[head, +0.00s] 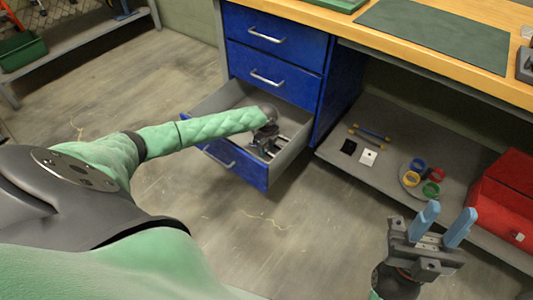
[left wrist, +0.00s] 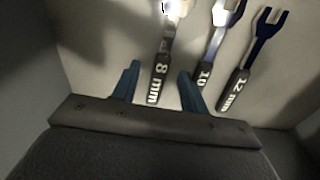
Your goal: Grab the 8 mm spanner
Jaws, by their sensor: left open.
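The 8 mm spanner (left wrist: 159,75) lies on the drawer floor in the left wrist view, its black handle marked "8 mm". My left gripper (left wrist: 160,72) is open, with its blue fingers on either side of the handle; I cannot tell whether they touch it. In the head view my left gripper (head: 266,145) is down inside the open bottom drawer (head: 238,165), and my arm partly hides the contents. A 10 spanner (left wrist: 209,60) and a 12 mm spanner (left wrist: 244,68) lie to its right. My right gripper (head: 442,225) is open and empty over the floor.
The drawer walls surround my left gripper closely. A blue drawer cabinet (head: 275,60) stands above it. The floor (head: 245,220) in front is clear.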

